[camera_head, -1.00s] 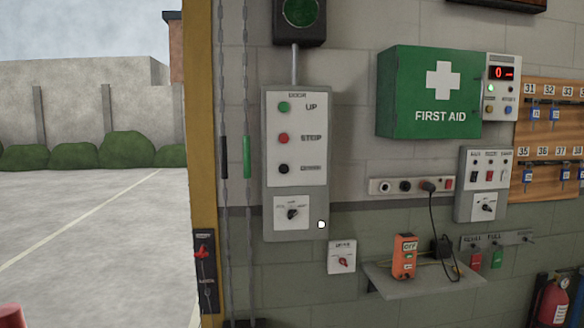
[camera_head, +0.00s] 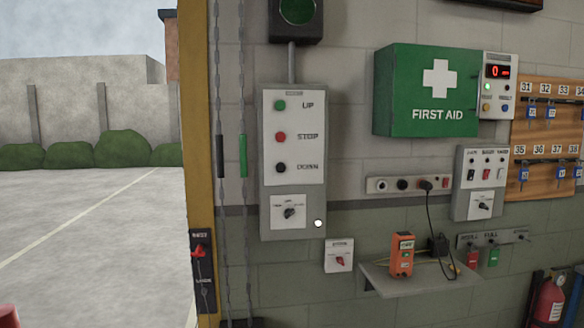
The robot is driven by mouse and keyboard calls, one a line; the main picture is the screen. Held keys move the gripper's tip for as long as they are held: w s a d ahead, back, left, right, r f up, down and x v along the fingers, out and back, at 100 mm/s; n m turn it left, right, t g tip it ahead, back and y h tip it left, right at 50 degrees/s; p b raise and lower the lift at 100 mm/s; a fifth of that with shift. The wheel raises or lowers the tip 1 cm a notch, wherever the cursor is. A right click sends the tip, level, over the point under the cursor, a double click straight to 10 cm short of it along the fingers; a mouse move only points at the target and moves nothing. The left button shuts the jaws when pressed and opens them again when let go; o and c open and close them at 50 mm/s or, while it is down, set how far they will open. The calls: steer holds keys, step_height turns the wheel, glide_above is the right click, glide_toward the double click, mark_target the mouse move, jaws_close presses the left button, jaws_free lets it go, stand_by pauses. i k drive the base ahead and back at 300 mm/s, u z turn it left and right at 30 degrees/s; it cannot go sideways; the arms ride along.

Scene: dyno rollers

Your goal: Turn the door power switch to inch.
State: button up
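The door control panel (camera_head: 267,133) is a grey box with a white face on the wall at centre left. It carries a green UP button (camera_head: 280,105), a red STOP button (camera_head: 280,137) and a black DOWN button (camera_head: 281,168). Below them is a black rotary switch (camera_head: 289,213) on a white plate, with small labels I cannot read clearly. A separate small white plate with a red rotary knob (camera_head: 339,261) sits lower right of the panel. I cannot tell from the labels which knob is the door power switch. My gripper is not in view.
Chains with black and green grips (camera_head: 243,156) hang left of the panel. A red-levered switch (camera_head: 198,250) is on the yellow door post (camera_head: 192,130). A shelf (camera_head: 420,285) holds an orange device (camera_head: 402,255). A first aid box (camera_head: 415,90) juts out at upper right.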

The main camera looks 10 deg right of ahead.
mark_target(287, 213)
steer(key=k, duration=1.35)
steer(key=u, duration=0.25)
steer(key=i, duration=0.45)
steer(key=u, duration=0.75)
steer(key=i, duration=1.7)
steer(key=z, duration=0.45)
